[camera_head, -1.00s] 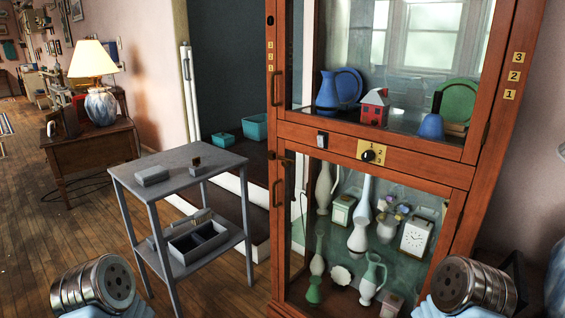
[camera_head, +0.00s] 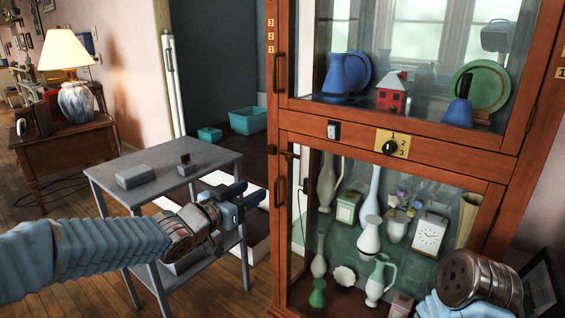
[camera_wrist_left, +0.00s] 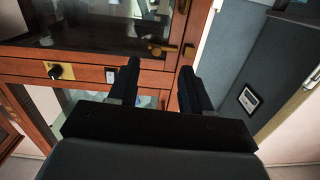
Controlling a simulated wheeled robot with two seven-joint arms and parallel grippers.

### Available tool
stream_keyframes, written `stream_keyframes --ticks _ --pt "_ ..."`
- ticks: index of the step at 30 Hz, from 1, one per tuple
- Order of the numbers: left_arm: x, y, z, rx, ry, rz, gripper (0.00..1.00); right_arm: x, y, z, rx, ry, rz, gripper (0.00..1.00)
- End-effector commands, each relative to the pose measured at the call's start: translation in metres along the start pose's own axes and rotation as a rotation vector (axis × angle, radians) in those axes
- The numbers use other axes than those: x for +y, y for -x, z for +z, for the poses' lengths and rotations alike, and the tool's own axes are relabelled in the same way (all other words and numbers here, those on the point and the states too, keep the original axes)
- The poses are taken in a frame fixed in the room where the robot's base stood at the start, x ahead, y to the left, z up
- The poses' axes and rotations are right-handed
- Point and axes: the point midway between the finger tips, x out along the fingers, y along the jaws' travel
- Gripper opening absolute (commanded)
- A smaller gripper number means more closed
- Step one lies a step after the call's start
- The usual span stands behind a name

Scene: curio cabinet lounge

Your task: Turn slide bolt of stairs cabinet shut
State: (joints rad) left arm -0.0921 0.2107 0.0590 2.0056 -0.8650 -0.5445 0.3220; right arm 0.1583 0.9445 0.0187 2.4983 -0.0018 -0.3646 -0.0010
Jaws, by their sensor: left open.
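The tall wooden cabinet (camera_head: 450,160) with glass doors stands at the right in the head view. A small dark brass fitting (camera_head: 290,154), which looks like the slide bolt, sits at the lower door's upper left corner. Whether it is shut cannot be told. In the wrist view a brass fitting (camera_wrist_left: 158,50) shows beyond the fingers. My left gripper (camera_head: 243,199) is open and empty, left of the cabinet and lower than the fitting, apart from it. It also shows in the wrist view (camera_wrist_left: 157,85). My right arm shows at the lower right; its gripper is out of view.
A grey two-tier table (camera_head: 135,162) with small boxes stands behind my left arm. A black dial (camera_head: 390,146) and a small switch plate (camera_head: 334,130) are on the cabinet's middle rail. Vases and a clock stand behind the glass. Teal bins (camera_head: 248,120) lie further back.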

Motion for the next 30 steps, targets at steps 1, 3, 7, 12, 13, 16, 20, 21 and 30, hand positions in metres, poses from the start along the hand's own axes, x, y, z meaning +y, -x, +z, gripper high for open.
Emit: stream_keyframes --ticks 1,3,7,12,13,16,20,21,30 --pt "0.001 0.003 -0.015 0.029 -0.027 0.006 0.49 0.001 -0.002 0.000 0.000 -0.001 0.001 0.43" --pt "0.002 0.003 -0.027 0.048 -0.045 0.011 0.49 0.001 -0.001 0.000 0.001 -0.001 0.001 0.43" --pt "0.002 -0.010 -0.030 0.051 -0.047 0.013 0.49 0.000 0.000 0.000 0.000 -0.001 0.000 0.43" --pt "0.003 -0.047 -0.031 0.048 -0.047 0.014 0.49 -0.002 0.003 0.000 -0.001 0.001 -0.001 0.43" --pt "0.004 -0.054 -0.031 0.048 -0.047 0.015 0.49 -0.003 0.004 0.001 -0.001 0.001 -0.001 0.43" --pt "0.004 -0.078 -0.032 0.047 -0.046 0.014 0.49 -0.005 0.007 0.001 -0.003 0.003 -0.003 0.43" --pt "0.004 -0.104 -0.034 0.048 -0.046 0.013 0.49 -0.007 0.010 0.002 -0.005 0.005 -0.005 0.43" --pt "0.004 -0.111 -0.034 0.048 -0.046 0.013 0.49 -0.008 0.011 0.002 -0.005 0.005 -0.006 0.43" --pt "0.003 -0.133 -0.034 0.047 -0.046 0.011 0.49 -0.011 0.014 0.003 -0.008 0.007 -0.008 0.43"
